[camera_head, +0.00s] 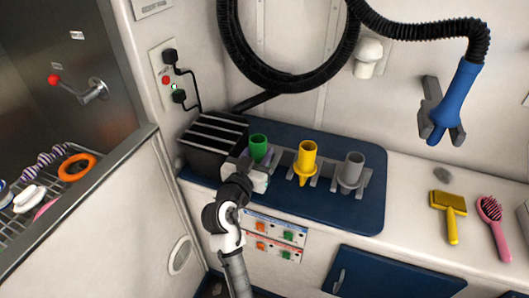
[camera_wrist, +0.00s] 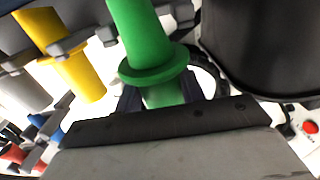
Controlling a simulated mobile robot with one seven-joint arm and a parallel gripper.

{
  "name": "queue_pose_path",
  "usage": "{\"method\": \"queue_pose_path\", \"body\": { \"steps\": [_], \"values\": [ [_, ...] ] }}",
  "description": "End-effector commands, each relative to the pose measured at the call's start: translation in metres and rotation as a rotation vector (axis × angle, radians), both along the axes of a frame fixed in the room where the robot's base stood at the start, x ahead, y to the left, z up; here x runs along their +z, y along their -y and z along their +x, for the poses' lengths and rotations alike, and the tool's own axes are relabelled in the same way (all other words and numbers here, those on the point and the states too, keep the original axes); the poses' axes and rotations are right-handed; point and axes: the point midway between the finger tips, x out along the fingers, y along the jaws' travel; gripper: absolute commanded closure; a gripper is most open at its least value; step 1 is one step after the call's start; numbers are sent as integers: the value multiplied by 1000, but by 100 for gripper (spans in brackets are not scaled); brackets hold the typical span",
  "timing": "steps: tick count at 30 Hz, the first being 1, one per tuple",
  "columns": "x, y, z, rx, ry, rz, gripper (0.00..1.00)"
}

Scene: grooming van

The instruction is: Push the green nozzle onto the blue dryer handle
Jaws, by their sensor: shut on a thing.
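The green nozzle (camera_head: 258,147) stands upright at the left end of a row of nozzles on the blue mat. My gripper (camera_head: 254,165) is shut on it from the front, low on its body. In the wrist view the green nozzle (camera_wrist: 145,45) passes between the dark fingers of my gripper (camera_wrist: 162,97), with its flange just beyond them. I cannot tell whether it still sits in its holder. The blue dryer handle (camera_head: 456,98) hangs in a grey wall bracket (camera_head: 433,112) at the upper right, joined to a black hose, its lower end free and apart from the nozzle.
A yellow nozzle (camera_head: 307,158) and a grey nozzle (camera_head: 352,170) stand close to the right on the blue mat (camera_head: 325,212). A black ribbed box (camera_head: 208,145) is close on the left. A yellow brush (camera_head: 449,206) and pink brush (camera_head: 493,222) lie on the right counter.

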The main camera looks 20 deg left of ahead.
Motion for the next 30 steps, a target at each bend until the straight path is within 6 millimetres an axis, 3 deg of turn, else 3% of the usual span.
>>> {"method": "queue_pose_path", "body": {
  "steps": [18,30],
  "values": [
    [4,-2,-49,1,-1,0,93],
    [5,-2,-56,0,-2,0,93]
  ]
}}
